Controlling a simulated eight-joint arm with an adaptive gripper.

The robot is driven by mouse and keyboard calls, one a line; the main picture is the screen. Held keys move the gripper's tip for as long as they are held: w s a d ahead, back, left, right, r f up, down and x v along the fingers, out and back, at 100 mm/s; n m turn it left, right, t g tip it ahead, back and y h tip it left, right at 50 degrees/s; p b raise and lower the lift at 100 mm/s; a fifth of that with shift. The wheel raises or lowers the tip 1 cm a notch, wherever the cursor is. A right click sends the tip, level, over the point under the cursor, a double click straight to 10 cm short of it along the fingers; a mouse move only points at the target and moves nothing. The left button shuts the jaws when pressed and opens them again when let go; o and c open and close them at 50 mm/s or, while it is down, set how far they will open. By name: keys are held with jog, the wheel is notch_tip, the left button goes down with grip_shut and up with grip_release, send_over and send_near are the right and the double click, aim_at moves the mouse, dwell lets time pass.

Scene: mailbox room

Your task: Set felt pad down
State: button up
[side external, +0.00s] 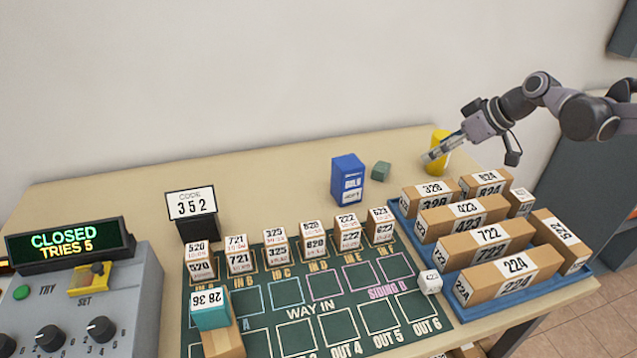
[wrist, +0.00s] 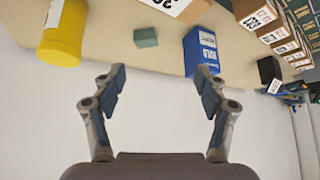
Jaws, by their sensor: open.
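The felt pad appears to be the small grey-green block (side external: 381,171) on the back part of the table, just right of the blue box (side external: 347,181). In the wrist view the block (wrist: 145,37) lies on the tabletop, apart from the fingers and beyond their tips. My gripper (side external: 432,157) is at the right, by the yellow cylinder (side external: 440,145), which it partly hides. In the wrist view my gripper (wrist: 162,80) has its fingers spread wide with nothing between them.
A blue tray (side external: 396,214) of numbered cartons is at the right. A green board (side external: 277,311) with small numbered boxes lies in front. The code sign (side external: 191,204) and control console (side external: 80,298) stand left. The table's back left is clear.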

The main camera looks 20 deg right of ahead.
jog(key=s+d+m+h, duration=0.1)
jog(key=s+m, duration=0.1)
jog(key=s, duration=0.6)
jog(key=s+d+m+h, duration=0.1)
jog(key=s+d+m, duration=0.1)
jog(key=s, duration=0.7)
jog(key=s+d+f+m+h, duration=0.1)
jog(key=s+d+h, duration=0.1)
jog(key=s, duration=0.6)
jog(key=shift+s+d+m+t, duration=0.1)
jog(key=shift+s+m+t, duration=0.2)
jog(key=shift+m, duration=0.1)
jog(key=shift+s+d+f, duration=0.15)
jog(key=shift+s+f, duration=0.1)
jog(key=shift+s, duration=0.15)
